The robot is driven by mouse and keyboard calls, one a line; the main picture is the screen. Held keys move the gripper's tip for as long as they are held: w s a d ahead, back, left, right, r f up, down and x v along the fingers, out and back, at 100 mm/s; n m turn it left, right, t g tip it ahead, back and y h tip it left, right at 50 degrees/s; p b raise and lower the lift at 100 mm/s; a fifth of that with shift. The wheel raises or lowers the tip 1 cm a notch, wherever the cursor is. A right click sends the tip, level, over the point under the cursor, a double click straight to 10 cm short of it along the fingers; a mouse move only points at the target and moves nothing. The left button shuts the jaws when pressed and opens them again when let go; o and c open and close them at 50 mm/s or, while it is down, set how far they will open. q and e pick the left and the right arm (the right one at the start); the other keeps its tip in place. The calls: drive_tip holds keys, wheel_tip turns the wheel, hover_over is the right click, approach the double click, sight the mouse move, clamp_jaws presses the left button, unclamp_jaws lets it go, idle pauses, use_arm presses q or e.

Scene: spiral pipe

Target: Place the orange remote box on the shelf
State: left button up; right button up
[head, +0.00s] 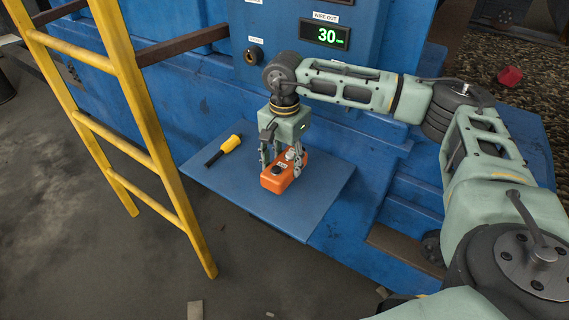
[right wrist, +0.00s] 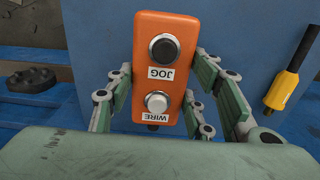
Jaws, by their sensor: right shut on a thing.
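The orange remote box (head: 278,179) is at the blue shelf (head: 322,200) in the head view. My right gripper (head: 282,164) is above it with its fingers around the box, shut on it. In the right wrist view the box (right wrist: 163,75) shows a black button marked JOG and a white button marked WIRE, with the fingers on both sides of it. Whether the box's underside touches the shelf, I cannot tell. My left gripper is not in view.
A yellow and black tool (head: 229,144) lies on the shelf left of the box. A yellow ladder (head: 122,75) stands at the left. A blue machine panel with a green display (head: 331,36) rises behind the shelf. The shelf's front part is clear.

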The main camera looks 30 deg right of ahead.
drive_tip(key=shift+f, duration=0.95)
drive_tip(key=shift+w+f, duration=0.1)
drive_tip(key=shift+f, duration=0.2)
drive_tip(key=o, duration=1.5)
drive_tip(key=shift+c, duration=0.2)
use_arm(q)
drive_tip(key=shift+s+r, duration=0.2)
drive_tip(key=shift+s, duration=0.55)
